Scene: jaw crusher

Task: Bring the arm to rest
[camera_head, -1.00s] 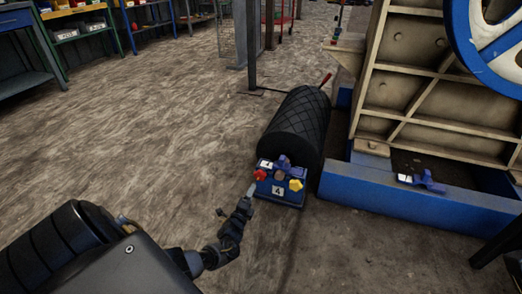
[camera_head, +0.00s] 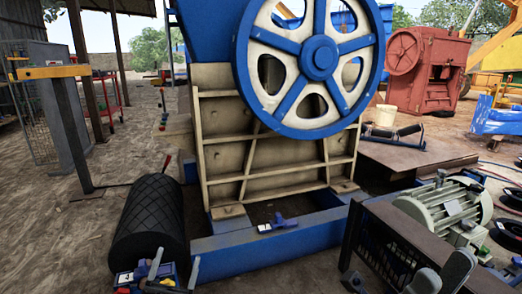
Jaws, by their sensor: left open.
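I cannot tell whether the gripper touches the box.
A dark ribbed roller (camera_head: 150,222) lies behind the box. A motor (camera_head: 444,207) is at right. Open floor lies left.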

